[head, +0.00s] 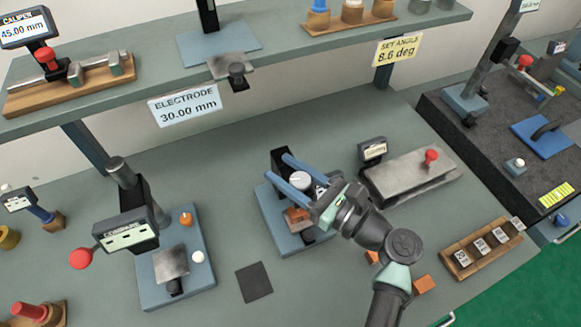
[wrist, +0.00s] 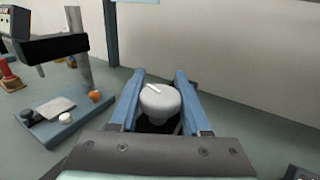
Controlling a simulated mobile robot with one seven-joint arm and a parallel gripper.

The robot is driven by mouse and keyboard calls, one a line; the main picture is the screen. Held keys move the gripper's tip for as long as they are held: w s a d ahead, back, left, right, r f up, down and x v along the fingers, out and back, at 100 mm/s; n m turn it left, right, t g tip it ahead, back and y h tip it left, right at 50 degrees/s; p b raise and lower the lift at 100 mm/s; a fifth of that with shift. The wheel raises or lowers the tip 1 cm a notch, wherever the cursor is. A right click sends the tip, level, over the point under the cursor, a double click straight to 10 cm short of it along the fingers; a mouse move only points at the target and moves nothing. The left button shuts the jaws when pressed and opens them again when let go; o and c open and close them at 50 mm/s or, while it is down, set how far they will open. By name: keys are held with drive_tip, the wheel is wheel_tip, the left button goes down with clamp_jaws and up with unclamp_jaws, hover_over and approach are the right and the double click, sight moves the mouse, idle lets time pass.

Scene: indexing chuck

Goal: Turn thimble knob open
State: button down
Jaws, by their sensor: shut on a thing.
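The thimble knob (head: 300,181) is a pale grey round cap on the device with a blue base plate (head: 268,208), in the middle of the bench. In the wrist view the knob (wrist: 160,100) has a white mark line on top, pointing toward the upper left. My gripper (head: 279,167) has its two blue fingers on either side of the knob, shut on it. In the wrist view the gripper (wrist: 160,76) shows both fingers flanking the knob. My gripper and arm hide part of the device, including most of its small display.
A stand with a display (head: 128,235) and red ball is to the left. A dark square pad (head: 254,282) lies in front. A metal plate with a red knob (head: 431,157) is to the right. A shelf (head: 290,55) runs above the bench.

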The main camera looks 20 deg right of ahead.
drive_tip(key=n+g+y, duration=0.2)
drive_tip(key=g, duration=0.1)
drive_tip(key=s+n+g+y+b, duration=0.1)
drive_tip(key=n+g+y, duration=0.2)
drive_tip(key=a+n+g+y+b, duration=0.1)
drive_tip(key=n+g+y, duration=0.2)
drive_tip(key=shift+s+a, duration=0.1)
drive_tip(key=shift+s, duration=0.2)
drive_tip(key=n+g+b, duration=0.1)
drive_tip(key=g+b, duration=0.1)
drive_tip(key=b, duration=0.2)
drive_tip(key=s+n+g+b, duration=0.1)
drive_tip(key=n+g+b, duration=0.1)
drive_tip(key=b, duration=0.3)
drive_tip(key=f+n+g+y+b, duration=0.1)
drive_tip(key=n+g+b, duration=0.1)
drive_tip(key=g+b, duration=0.2)
drive_tip(key=shift+s+a+b, duration=0.15)
drive_tip(key=shift+b, duration=0.55)
drive_tip(key=g+b, duration=0.1)
drive_tip(key=b, duration=0.2)
drive_tip(key=shift+s+r+n+b, duration=0.1)
drive_tip(key=shift+n+b, duration=0.2)
drive_tip(key=shift+b, duration=0.1)
drive_tip(key=shift+s+r+n+g+b, duration=0.1)
drive_tip(key=shift+r+n+g+b, duration=0.4)
drive_tip(key=shift+b, duration=0.75)
drive_tip(key=shift+f, duration=0.15)
